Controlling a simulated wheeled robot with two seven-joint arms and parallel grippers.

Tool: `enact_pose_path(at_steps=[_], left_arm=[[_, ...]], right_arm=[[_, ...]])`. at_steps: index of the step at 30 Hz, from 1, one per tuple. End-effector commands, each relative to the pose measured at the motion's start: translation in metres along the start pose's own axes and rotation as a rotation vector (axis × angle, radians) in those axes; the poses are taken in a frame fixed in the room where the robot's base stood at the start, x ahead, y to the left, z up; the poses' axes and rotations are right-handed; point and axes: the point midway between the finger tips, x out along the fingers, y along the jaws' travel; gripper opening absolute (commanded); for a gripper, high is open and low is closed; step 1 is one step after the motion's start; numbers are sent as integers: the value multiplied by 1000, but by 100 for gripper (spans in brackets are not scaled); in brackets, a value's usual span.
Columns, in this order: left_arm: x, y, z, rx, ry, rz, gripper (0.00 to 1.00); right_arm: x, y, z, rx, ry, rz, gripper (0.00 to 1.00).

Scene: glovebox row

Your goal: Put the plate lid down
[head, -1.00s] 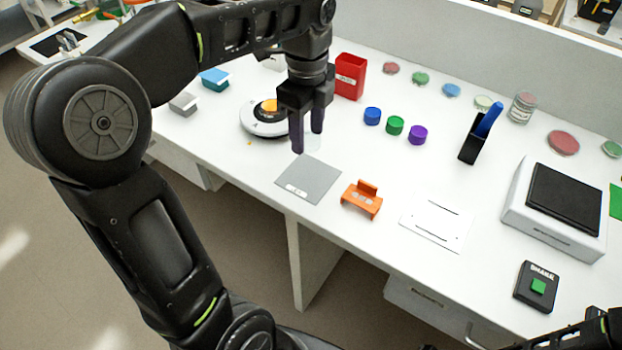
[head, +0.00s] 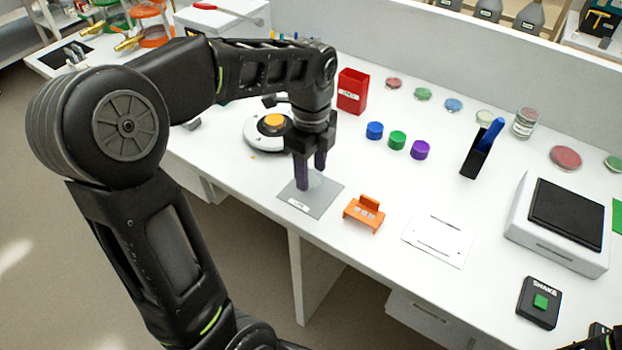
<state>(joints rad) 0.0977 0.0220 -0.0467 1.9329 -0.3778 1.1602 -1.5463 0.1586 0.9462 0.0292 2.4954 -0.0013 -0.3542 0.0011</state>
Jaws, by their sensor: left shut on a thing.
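My left gripper (head: 311,176) points down over the grey square mat (head: 322,203) with a small white label near its front edge. It is shut on the plate lid (head: 314,183), a clear, faint disc between and behind the fingers. The lid is low over the mat; I cannot tell whether it touches it. Only a dark bit of my right arm shows in the bottom right corner, and its gripper is out of view.
An orange holder (head: 364,213) stands right of the mat, a white slotted card (head: 440,238) beyond it. A white round device with an orange top (head: 273,123) stands behind the gripper. Blue (head: 375,130), green (head: 397,140) and purple (head: 420,150) caps stand farther right.

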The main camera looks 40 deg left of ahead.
Motion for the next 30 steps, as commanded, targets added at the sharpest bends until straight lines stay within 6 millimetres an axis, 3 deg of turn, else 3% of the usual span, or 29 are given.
enact_pose_path(at_steps=[7, 20, 21, 28, 30], left_arm=[[31, 1, 0, 0, 1, 4, 12], [39, 1, 0, 0, 0, 2, 12], [37, 1, 0, 0, 0, 2, 52], [37, 1, 0, 0, 0, 2, 71], [37, 1, 0, 0, 0, 2, 71]], right_arm=[[-2, -1, 0, 0, 0, 0, 36], [1, 0, 0, 0, 0, 0, 36], [0, 0, 0, 0, 0, 0, 36], [0, 0, 0, 0, 0, 0, 36], [0, 0, 0, 0, 0, 0, 36]])
